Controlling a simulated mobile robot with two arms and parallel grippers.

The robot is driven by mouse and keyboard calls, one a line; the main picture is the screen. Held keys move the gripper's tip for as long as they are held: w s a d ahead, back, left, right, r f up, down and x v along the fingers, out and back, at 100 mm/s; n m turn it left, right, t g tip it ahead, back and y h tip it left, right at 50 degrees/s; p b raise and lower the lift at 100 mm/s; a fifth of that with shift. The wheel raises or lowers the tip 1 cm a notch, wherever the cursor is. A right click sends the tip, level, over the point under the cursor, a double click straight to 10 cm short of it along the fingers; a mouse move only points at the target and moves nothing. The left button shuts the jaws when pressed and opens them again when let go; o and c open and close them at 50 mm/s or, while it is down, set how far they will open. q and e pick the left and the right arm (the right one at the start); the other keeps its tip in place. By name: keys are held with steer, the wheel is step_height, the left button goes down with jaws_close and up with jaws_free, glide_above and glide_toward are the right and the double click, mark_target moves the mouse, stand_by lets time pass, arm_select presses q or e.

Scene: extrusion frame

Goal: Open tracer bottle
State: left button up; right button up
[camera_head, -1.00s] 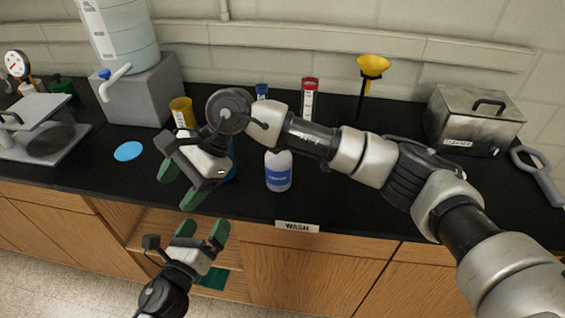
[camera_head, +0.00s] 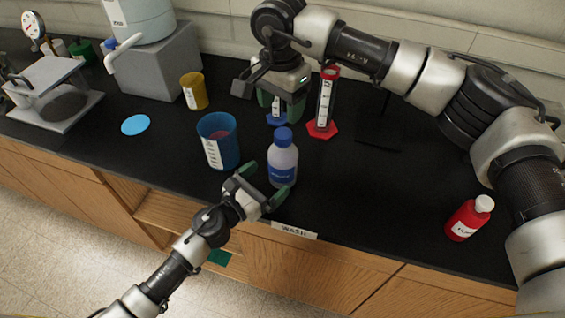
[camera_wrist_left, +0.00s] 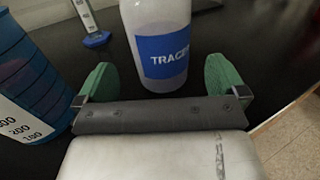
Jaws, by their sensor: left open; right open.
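The tracer bottle (camera_head: 283,162) stands upright on the black counter near its front edge, with a blue cap on top and a blue label. In the left wrist view the bottle (camera_wrist_left: 160,52) shows between and beyond the fingertips, its label partly reading "TRACER"; its cap is out of that view. My left gripper (camera_head: 264,183) is open and empty, low at the bottle's front left, fingers pointing toward it. The left wrist view shows its green fingers (camera_wrist_left: 161,78) on either side. My right gripper (camera_head: 280,104) is open, pointing down behind and above the cap.
A blue beaker (camera_head: 218,142) stands close left of the bottle. A red cylinder (camera_head: 323,108) and a blue-based cylinder (camera_head: 277,119) stand behind it. A yellow cup (camera_head: 194,92) is farther left. A red bottle (camera_head: 468,218) stands right. Counter between is clear.

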mark_target(273, 176)
arm_select(q)
steer(key=x, duration=0.5)
steer(key=shift+d+f, duration=0.1)
steer(key=shift+f, duration=0.05)
arm_select(e)
steer(key=shift+w+d+f, duration=0.2)
steer(key=shift+w+d, duration=0.15)
steer(key=shift+w, duration=0.05)
arm_select(q)
steer(key=shift+w+d, duration=0.3)
steer(key=shift+w, duration=0.05)
arm_select(e)
steer(key=shift+s, duration=0.15)
steer(key=shift+s+a+r, duration=0.1)
steer(key=shift+a, duration=0.1)
arm_select(q)
steer(key=shift+w, duration=0.1)
steer(key=shift+c, duration=0.3)
arm_select(e)
steer(key=shift+d, duration=0.1)
